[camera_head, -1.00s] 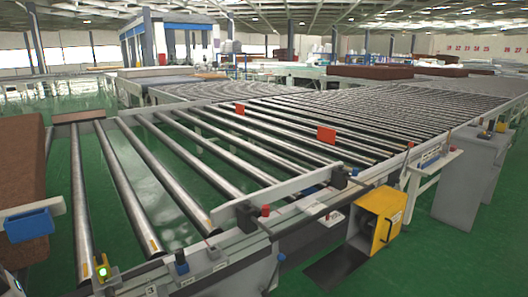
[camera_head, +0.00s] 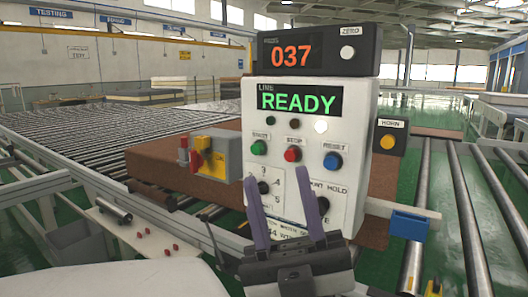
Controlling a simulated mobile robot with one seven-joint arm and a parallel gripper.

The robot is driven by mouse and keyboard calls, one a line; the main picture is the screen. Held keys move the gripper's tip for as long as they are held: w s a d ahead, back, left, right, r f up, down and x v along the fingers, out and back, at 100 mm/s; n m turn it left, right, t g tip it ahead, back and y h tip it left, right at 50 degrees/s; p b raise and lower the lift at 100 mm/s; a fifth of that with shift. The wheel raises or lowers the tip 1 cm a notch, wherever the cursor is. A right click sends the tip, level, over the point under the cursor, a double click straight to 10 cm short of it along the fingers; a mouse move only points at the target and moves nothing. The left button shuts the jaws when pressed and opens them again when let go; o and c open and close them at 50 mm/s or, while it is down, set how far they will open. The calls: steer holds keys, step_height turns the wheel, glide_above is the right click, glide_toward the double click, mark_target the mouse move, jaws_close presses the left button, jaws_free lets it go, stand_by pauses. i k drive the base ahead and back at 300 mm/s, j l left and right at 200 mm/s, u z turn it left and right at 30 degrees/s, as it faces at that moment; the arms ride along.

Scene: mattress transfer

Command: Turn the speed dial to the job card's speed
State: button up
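A white control panel (camera_head: 336,110) stands ahead with a green READY screen (camera_head: 299,98). On its lower left is a numbered plate (camera_head: 276,187), which looks like the speed dial. A 4 and a 5 can be made out beside it, but my gripper's left finger covers much of it and I cannot read its setting. A black knob (camera_head: 323,205) under a partly hidden HOLD label sits to the right. My gripper (camera_head: 277,177) is in front of the panel's lower part, its two purple fingers apart with nothing between them. I cannot make out a job card.
Start (camera_head: 259,148), stop (camera_head: 292,155) and reset (camera_head: 332,161) buttons sit above the dials. A display (camera_head: 291,56) reading 037 tops the panel. A grey box with a red-yellow switch (camera_head: 208,160) is left; a horn button (camera_head: 388,142) is right. Roller conveyors (camera_head: 470,220) flank the panel.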

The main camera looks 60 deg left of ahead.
mark_target(263, 186)
steer(key=j+u, duration=0.1)
steer(key=u, duration=1.35)
